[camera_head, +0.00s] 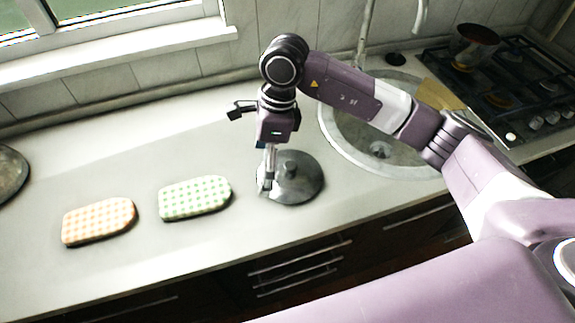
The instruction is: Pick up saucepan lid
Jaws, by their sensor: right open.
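The saucepan lid (300,186) is a dark grey, shiny disc with a dark knob in its middle. It lies on the light countertop, left of the sink and near the counter's front edge. My right gripper (267,184) points down at the lid's left side, with its fingers in front of part of the rim. It is open, and nothing shows between its fingers. I cannot tell whether the fingers touch the lid. My left gripper is not in view.
A green checked oval pad (195,198) and an orange checked one (99,220) lie to the left. A round metal piece (10,175) is at the left edge. Behind the lid are the round sink (345,150) and a stove (500,85) with a pan (474,45).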

